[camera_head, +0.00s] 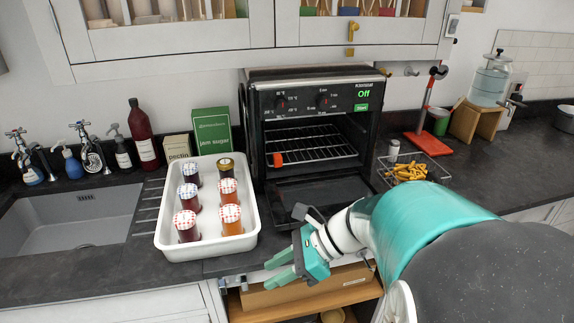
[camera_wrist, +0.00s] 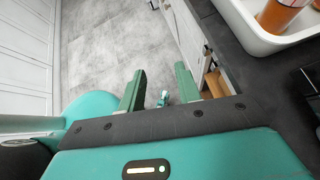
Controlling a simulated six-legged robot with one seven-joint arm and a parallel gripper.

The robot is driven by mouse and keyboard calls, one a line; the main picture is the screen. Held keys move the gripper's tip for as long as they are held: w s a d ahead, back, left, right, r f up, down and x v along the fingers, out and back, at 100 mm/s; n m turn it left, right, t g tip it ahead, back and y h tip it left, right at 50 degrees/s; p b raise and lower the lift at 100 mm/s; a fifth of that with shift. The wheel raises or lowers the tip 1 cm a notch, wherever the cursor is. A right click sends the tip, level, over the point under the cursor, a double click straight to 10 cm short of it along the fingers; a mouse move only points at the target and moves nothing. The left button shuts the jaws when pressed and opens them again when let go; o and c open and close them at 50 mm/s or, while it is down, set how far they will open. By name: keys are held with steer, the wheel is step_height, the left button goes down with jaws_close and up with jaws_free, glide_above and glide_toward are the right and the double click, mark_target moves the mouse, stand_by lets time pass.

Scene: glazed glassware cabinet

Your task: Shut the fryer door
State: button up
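The fryer (camera_head: 256,135) is a black countertop oven with two knobs and a green "Off" display. Its door (camera_head: 325,190) is swung down open at the front, and the wire rack (camera_head: 318,143) inside shows. My arm covers part of the door's near right side. My gripper (camera_head: 270,270) is in front of the counter edge, below and left of the door, apart from it. In the wrist view my gripper (camera_wrist: 160,85) has its two green fingers spread with nothing held between them; the floor lies beyond.
A white tray (camera_head: 250,240) of jars stands left of the fryer. A wire basket (camera_head: 437,179) of yellow pieces and a red stand (camera_head: 428,143) are on the right. Wall cabinets (camera_head: 200,42) hang above. An open wooden shelf (camera_head: 330,296) is under the counter.

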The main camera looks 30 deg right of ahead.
steer(key=d+f+m+t+h, duration=0.2)
steer(key=d+m+t+h, duration=0.5)
steer(key=d+m+t, duration=1.5)
steer(key=w+d+r+m+g, duration=0.1)
steer(key=w+m+g, duration=0.1)
steer(key=w, duration=0.2)
steer(key=w+d+r+m+g, duration=0.1)
steer(key=w+d+g, duration=0.1)
steer(key=w, duration=0.2)
steer(key=w+d+r+m+g, duration=0.1)
steer(key=w+m, duration=0.1)
steer(key=w, duration=0.2)
steer(key=shift+w+d+r+m+g, duration=0.3)
steer(key=shift+g, duration=0.1)
steer(key=shift+c, duration=0.2)
jaws_close()
